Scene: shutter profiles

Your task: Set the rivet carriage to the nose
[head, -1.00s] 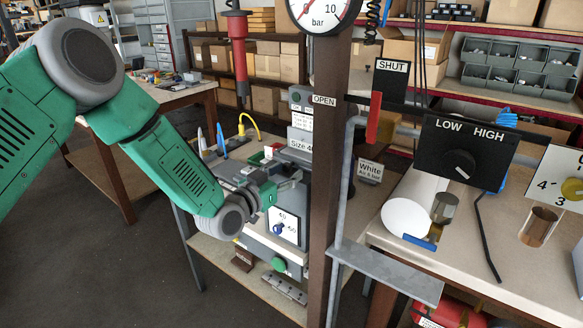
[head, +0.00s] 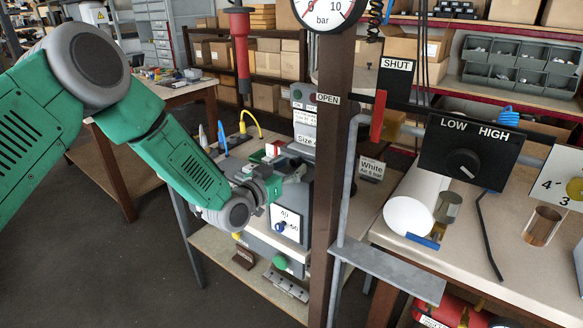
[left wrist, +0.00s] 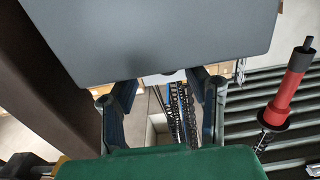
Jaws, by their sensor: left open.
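A grey machine (head: 272,241) stands on the bench at the middle, with a white dial plate and blue knob (head: 281,227) on its front and a green button (head: 280,262) below. I cannot tell for sure which part of it is the rivet carriage or the nose. My left gripper (head: 285,180) is at the machine's upper part, above the dial plate; whether it touches is not clear. In the left wrist view its two fingers (left wrist: 165,100) are apart with nothing seen between them. A large grey block (left wrist: 160,35) sits just ahead of the fingertips. My right gripper is out of view.
A brown post (head: 331,170) with a pressure gauge (head: 327,8) stands right beside the machine. A red hanging tool (head: 239,50) is above the bench, also in the left wrist view (left wrist: 292,85). A LOW/HIGH switch box (head: 470,152) is at the right.

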